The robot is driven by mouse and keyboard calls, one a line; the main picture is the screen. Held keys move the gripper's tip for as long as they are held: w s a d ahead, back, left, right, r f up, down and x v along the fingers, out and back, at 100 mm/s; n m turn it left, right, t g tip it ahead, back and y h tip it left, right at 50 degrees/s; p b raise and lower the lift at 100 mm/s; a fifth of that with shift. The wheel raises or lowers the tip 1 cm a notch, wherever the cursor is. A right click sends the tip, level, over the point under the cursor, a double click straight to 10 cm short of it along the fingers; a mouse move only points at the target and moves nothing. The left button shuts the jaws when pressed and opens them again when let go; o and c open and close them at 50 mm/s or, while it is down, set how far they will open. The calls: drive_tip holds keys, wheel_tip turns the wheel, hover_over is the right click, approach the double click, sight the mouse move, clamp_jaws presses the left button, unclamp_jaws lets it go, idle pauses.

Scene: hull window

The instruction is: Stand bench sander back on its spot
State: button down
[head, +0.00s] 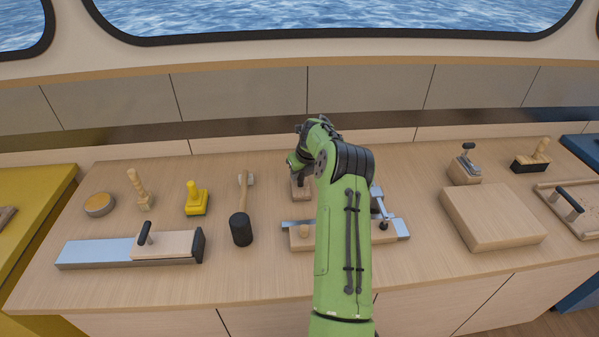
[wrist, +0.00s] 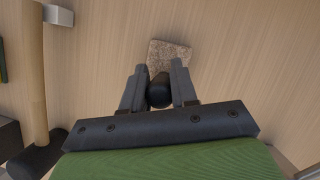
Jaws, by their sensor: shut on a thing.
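My gripper (wrist: 157,84) is shut on a black rounded handle, which I take to be the bench sander's (wrist: 159,92). In the wrist view a speckled brown square (wrist: 170,55) shows just beyond the fingertips. I cannot tell whether it is the sander's base or a pad on the bench. In the head view my gripper (head: 298,165) points down over the middle of the bench, with a small brown block (head: 300,188) below it. My arm hides part of this area. Whether the block touches the bench is unclear.
The wooden bench (head: 265,285) holds a mallet (head: 241,228) left of my gripper and a metal-edged tool (head: 302,240) in front. A yellow-handled tool (head: 196,200) stands further left. A wooden block (head: 492,216) lies right.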

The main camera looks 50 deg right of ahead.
sight(304, 190)
drive_tip(key=c, duration=0.8)
unclamp_jaws()
drive_tip(key=shift+r, duration=0.1)
drive_tip(key=shift+p+v, duration=1.4)
drive_tip(key=shift+v, duration=2.55)
